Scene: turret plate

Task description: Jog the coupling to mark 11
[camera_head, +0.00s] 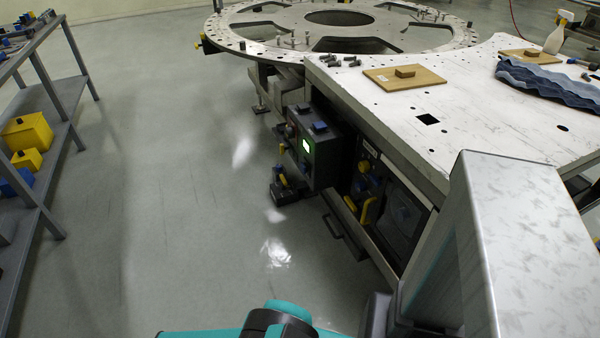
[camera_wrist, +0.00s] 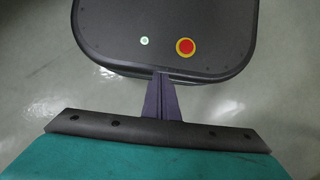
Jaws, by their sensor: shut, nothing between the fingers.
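The round turret plate (camera_head: 245,43) lies flat at the top of the head view, with holes and several upright pins near its rim. I cannot pick out the coupling or read any mark numbers. A dark control box (camera_head: 328,160) with a small lit green screen (camera_head: 306,146) and a blue part on top is mounted below, beside the white table's left edge. The screen's text is too small to read. My gripper (camera_wrist: 163,76) shows in the wrist view, its dark fingers together and empty, well apart from the plate and box. The head view does not show its fingers.
The white table (camera_head: 490,110) holds wooden boards (camera_head: 385,80), bolts, a blue cloth (camera_head: 550,85) and a spray bottle (camera_head: 556,36). A grey shelf (camera_head: 62,120) with yellow bins (camera_head: 27,132) stands at left. The floor (camera_head: 170,180) between is clear.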

